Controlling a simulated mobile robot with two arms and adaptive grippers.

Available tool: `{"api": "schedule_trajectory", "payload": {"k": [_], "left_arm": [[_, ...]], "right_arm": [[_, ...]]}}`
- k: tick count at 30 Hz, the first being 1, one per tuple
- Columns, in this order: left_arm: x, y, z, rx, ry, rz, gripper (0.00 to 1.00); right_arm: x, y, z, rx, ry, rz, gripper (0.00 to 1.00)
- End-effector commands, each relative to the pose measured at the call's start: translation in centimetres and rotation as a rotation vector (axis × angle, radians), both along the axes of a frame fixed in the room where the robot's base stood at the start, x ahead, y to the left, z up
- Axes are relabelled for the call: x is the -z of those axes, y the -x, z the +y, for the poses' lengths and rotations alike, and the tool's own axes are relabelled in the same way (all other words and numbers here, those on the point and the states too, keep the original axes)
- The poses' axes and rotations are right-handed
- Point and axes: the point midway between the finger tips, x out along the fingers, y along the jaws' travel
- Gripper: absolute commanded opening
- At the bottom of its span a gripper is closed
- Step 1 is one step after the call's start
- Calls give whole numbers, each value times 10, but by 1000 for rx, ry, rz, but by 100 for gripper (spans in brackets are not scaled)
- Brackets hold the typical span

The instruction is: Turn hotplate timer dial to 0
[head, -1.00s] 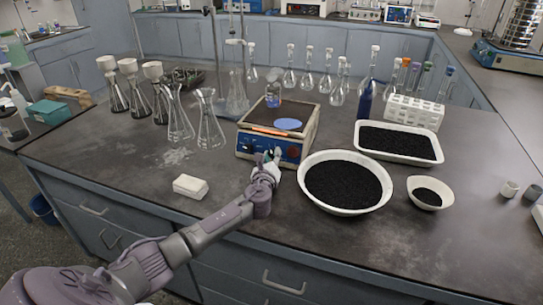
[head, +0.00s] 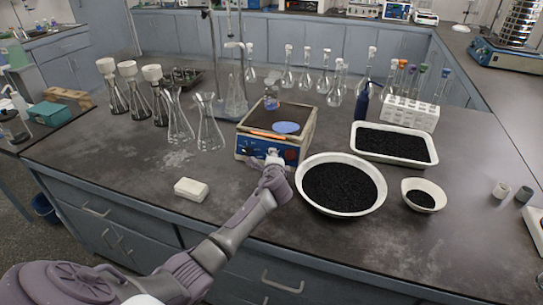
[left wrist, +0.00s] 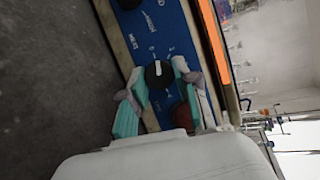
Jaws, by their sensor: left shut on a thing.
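The hotplate (head: 277,130) stands on the dark bench, its blue front panel facing me. In the left wrist view the panel (left wrist: 150,30) carries a black dial (left wrist: 158,74) with a white pointer line and printed marks around it. My left gripper (head: 273,158) is at the front panel in the head view. In the left wrist view its teal fingertips (left wrist: 157,82) stand on both sides of the dial and close on it. A second dark knob (left wrist: 128,3) shows at the top edge. The scale numbers are too small to read. My right gripper is not in view.
A large white bowl of black grains (head: 341,184) stands right of the gripper. A small beaker (head: 271,98) and a blue disc (head: 286,127) sit on the hotplate. A white block (head: 191,189) lies to the left. Glass flasks (head: 209,125) stand behind left.

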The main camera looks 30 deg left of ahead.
Motion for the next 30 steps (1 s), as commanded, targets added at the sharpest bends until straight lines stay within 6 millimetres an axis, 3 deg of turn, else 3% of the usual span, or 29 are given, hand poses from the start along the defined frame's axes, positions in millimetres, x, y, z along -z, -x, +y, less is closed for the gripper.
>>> {"api": "schedule_trajectory", "payload": {"k": [12, 30], "left_arm": [[-1, 0, 0, -84, 199, -45, 0], [0, 0, 1, -99, 236, -54, 0]], "right_arm": [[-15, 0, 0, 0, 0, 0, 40], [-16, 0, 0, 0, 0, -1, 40]]}}
